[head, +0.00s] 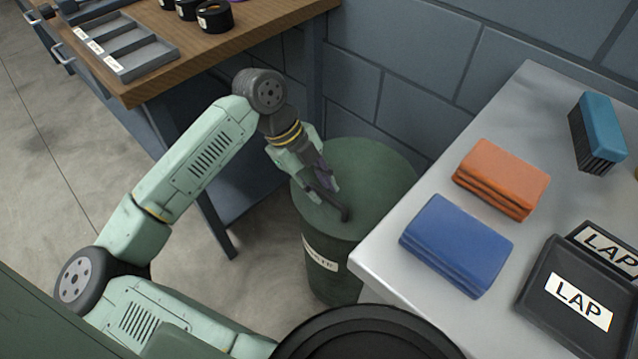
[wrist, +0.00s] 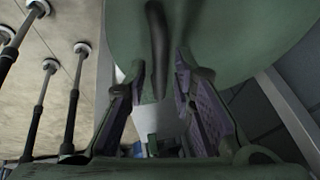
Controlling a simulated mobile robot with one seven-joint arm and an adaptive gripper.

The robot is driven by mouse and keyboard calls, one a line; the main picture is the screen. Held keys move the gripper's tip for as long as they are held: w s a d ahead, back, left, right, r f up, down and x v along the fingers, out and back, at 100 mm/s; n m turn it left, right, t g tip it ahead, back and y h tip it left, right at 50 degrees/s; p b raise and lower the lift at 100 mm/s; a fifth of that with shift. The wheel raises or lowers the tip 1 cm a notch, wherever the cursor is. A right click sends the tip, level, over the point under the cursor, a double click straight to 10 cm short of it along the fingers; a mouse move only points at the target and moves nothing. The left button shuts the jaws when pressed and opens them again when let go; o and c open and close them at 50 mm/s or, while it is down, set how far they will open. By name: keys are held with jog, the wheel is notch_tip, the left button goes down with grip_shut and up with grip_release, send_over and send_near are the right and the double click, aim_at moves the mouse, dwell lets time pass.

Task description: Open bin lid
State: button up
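A green round bin (head: 328,262) with a white label stands on the floor between the wooden bench and the grey table. Its green lid (head: 372,172) covers the top. A dark lid handle (head: 343,212) shows beside my fingertips. My gripper (head: 328,190) is over the lid and points down at it. In the wrist view the dark handle (wrist: 157,40) runs between the two purple-padded fingers of my gripper (wrist: 160,82), with gaps on both sides. The fingers are apart. Part of the handle is hidden behind my gripper in the head view.
The grey table (head: 395,268) at the right holds orange cloths (head: 502,175), blue cloths (head: 457,243), a brush (head: 598,130) and black LAP trays (head: 570,290). The wooden bench (head: 270,22) at upper left holds a grey tray (head: 120,48). A block wall (head: 420,60) stands behind the bin.

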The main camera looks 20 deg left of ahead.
grip_shut()
dwell(0.6)
